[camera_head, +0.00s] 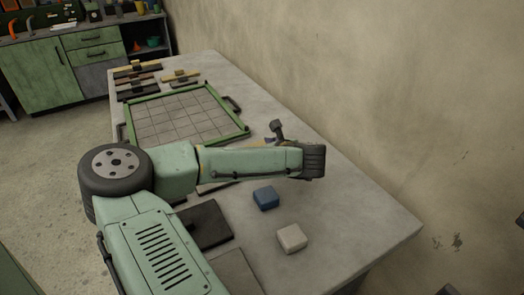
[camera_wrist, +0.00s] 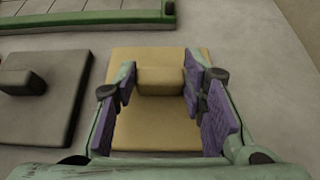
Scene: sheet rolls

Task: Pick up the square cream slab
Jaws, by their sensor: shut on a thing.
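The square cream slab (camera_wrist: 160,125) is under my gripper in the wrist view, with a raised block-shaped knob (camera_wrist: 160,80) of the same colour. My gripper (camera_wrist: 161,92) has its purple-padded fingers on either side of this knob, shut on it. I cannot tell whether the slab rests on the table or is raised a little.
A green-framed grid tray (camera_head: 243,131) lies farther back, with several knobbed pieces beyond. A grey knobbed slab (camera_wrist: 62,115) is left of the cream slab. A dark slab (camera_head: 205,225), a blue block (camera_head: 265,198) and a whitish block (camera_head: 292,238) lie nearer. Free table (camera_head: 365,225) is at right.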

